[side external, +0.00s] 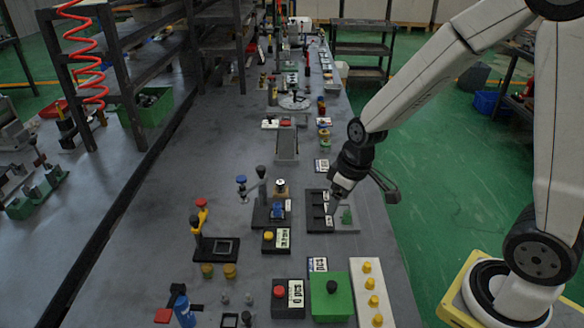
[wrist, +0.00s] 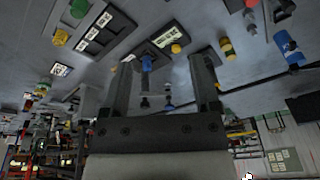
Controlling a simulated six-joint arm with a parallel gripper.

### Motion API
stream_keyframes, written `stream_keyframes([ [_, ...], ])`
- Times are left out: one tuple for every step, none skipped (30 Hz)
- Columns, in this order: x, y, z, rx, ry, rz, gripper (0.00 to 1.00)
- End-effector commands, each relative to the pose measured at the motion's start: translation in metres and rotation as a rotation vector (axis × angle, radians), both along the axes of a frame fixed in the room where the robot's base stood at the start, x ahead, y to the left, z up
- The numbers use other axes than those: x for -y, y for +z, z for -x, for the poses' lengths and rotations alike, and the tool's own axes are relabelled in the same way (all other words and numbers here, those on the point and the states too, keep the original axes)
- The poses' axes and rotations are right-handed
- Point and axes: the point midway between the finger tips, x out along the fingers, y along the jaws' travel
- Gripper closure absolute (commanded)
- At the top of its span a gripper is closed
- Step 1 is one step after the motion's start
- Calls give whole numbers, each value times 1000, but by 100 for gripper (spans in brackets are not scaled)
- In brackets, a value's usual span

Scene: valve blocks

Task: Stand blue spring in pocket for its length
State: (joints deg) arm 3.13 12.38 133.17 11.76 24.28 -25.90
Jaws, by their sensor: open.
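My gripper (side external: 332,207) is low over the black block with white-labelled pockets (side external: 313,205) and hides part of it. In the wrist view its two fingers (wrist: 162,64) are apart with nothing held between them. The labelled block (wrist: 96,35) shows at upper left there. A grey tray (side external: 354,226) is right of the block and bears a small green piece (side external: 346,216). I cannot make out a blue spring with certainty. A small blue part (side external: 277,211) stands in a black fixture left of the block; whether it is a spring is too small to tell.
A lever with a blue knob (side external: 241,180) and a black box with a yellow button (side external: 268,236) stand left of the block. A green box (side external: 331,297) and a white strip with yellow knobs (side external: 378,318) are at the front.

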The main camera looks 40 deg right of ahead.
Motion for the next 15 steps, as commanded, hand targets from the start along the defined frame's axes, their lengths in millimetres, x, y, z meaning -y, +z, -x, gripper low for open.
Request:
stream_keyframes([
  [2,-4,-11,-3,29,-8,21],
  [3,-6,-17,-3,51,-13,21],
  [3,-9,-25,-4,79,-20,21],
  [4,-10,-31,-2,102,-25,21],
  [5,-12,-37,0,123,-31,21],
  [6,-15,-45,2,152,-39,21],
  [6,-18,-51,5,174,-44,21],
  [7,-20,-57,8,196,-51,21],
  [8,-23,-65,14,224,-59,21],
  [9,-26,-71,19,247,-64,21],
  [10,-28,-76,24,269,-70,21],
  [11,-32,-84,31,298,-79,21],
  [12,-35,-90,38,319,-85,21],
  [13,-38,-95,46,342,-90,21],
  [15,-41,-103,56,371,-99,21],
])
